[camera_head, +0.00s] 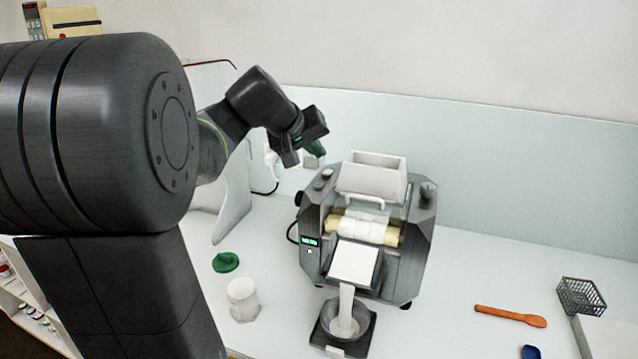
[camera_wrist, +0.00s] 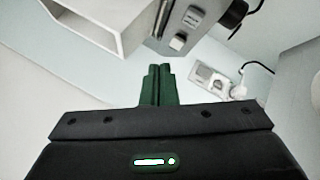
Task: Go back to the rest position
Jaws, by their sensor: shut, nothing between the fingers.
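My gripper (camera_head: 315,149) is raised above the counter, just left of and behind the top of the grey mill (camera_head: 411,243). Its green fingers (camera_wrist: 158,86) are together in the wrist view, with nothing between them. The wrist view shows part of the mill's body and the white hopper (camera_wrist: 92,22) beyond the fingers. The gripper looks apart from the mill.
A bowl (camera_head: 361,337) stands under the mill's chute. A wall socket (camera_wrist: 212,80) is behind.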

